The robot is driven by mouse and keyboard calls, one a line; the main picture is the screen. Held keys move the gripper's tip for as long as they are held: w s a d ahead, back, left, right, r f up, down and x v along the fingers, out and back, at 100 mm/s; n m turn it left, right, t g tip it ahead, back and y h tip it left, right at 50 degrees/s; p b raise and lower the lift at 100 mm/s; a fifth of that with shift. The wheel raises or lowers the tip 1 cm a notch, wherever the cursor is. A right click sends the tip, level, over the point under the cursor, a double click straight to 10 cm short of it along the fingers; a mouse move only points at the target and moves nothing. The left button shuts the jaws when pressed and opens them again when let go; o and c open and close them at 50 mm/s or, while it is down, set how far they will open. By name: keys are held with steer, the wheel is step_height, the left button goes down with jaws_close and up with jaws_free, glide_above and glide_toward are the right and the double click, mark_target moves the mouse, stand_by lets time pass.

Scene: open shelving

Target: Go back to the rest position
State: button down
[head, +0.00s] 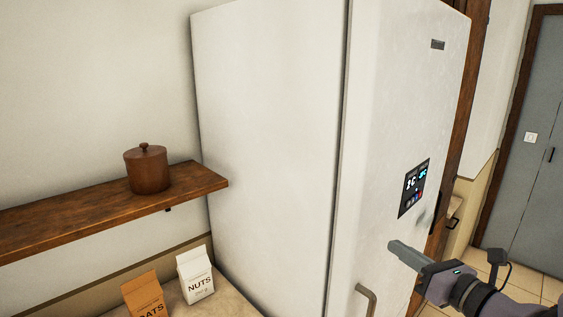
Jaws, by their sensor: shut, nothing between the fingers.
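My gripper (404,255) is at the lower right of the head view. Its fingers are shut together and hold nothing. It points left, in front of the white fridge (270,130). The fingertips are near the fridge door, above a curved door handle (366,298). I cannot tell whether they touch the door. A dark display panel (413,188) sits on the door above the gripper. The rest of my arm runs out of the picture at the lower right.
A wooden shelf (100,215) on the left carries a brown lidded jar (147,170). Below, a nuts carton (195,274) and an orange oats carton (143,294) stand on a counter (225,300). A grey door (540,150) and tiled floor (525,285) lie to the right.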

steer(key=s+a+f+n+g+y+b, duration=0.15)
steer(key=s+a+f+n+g, duration=0.3)
steer(key=a, duration=0.45)
steer(key=s+a+f+n+g+y+b, duration=0.1)
steer(key=s+a+f+n+g+b, duration=0.1)
steer(key=s+a+n+g, duration=0.45)
steer(key=s+a+f+n+t+h+b, duration=0.1)
steer(key=s+f+n+h+b, duration=0.4)
steer(key=s+n, duration=0.8)
step_height(320, 180, down, 3)
steer(key=n+h, duration=0.2)
steer(key=n, duration=0.3)
steer(key=shift+a, duration=0.35)
steer(key=shift+s+f+h, duration=0.1)
steer(key=shift+h, duration=0.15)
